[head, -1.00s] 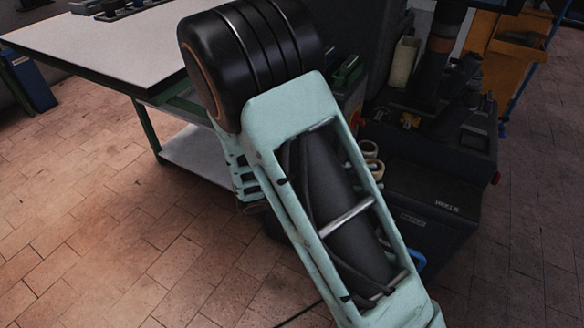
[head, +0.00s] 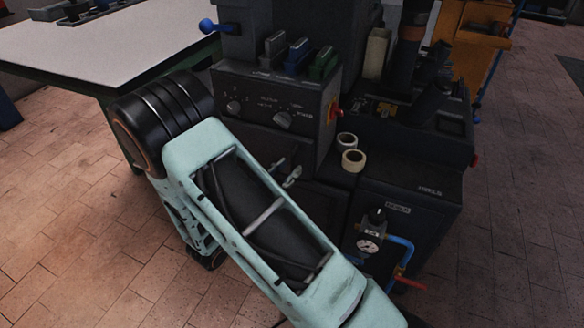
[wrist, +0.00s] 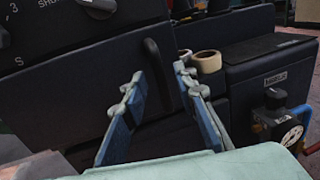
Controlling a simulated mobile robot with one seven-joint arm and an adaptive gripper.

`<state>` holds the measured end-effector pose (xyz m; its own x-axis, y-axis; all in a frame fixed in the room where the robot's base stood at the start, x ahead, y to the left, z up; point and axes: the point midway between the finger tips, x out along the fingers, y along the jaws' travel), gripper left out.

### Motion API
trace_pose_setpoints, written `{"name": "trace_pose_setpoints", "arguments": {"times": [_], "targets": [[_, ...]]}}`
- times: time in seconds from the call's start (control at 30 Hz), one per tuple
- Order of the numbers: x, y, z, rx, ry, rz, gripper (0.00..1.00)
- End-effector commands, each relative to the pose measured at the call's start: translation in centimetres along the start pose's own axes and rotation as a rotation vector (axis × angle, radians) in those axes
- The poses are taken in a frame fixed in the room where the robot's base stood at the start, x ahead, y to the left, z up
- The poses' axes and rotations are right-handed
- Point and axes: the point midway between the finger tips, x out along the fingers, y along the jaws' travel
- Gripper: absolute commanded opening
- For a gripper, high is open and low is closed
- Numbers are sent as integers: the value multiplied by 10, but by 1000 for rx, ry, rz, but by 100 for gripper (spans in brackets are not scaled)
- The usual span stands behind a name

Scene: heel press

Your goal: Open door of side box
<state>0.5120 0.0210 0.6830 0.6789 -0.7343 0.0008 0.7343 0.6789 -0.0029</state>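The dark front panel (wrist: 90,80) of the side box, which looks like its door, fills the left and middle of the wrist view. It looks closed. A black upright bar handle (wrist: 156,65) stands out at its right side. My gripper (wrist: 164,82) is open, its two blue fingers with pale tips pointing at the panel. In this view the handle lies between the fingertips; I cannot tell whether they touch it. In the head view a pale fingertip of my gripper (head: 292,176) shows below the control panel (head: 268,115), and my arm hides much of the box front.
Two tape rolls (head: 352,160) sit on a ledge right of the panel. A pressure gauge (head: 369,246) with blue and red pipe fittings is lower right. A white-topped table (head: 90,45) stands at the back left. Tiled floor is free left and right.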

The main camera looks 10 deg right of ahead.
Motion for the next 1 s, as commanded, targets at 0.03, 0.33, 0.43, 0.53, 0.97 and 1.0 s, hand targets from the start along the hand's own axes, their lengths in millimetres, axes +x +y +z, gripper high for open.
{"name": "trace_pose_setpoints", "arguments": {"times": [0.03, 0.33, 0.43, 0.53, 0.97, 1.0], "targets": [[9, -1, -1, 1, -1, -3, 27], [29, 0, 0, 0, 0, 0, 27], [29, 0, 0, 0, 0, 1, 27], [29, 0, 0, 0, 0, 0, 27], [29, 0, 0, 0, 1, 0, 0], [29, 0, 0, 0, 1, 0, 0]]}}
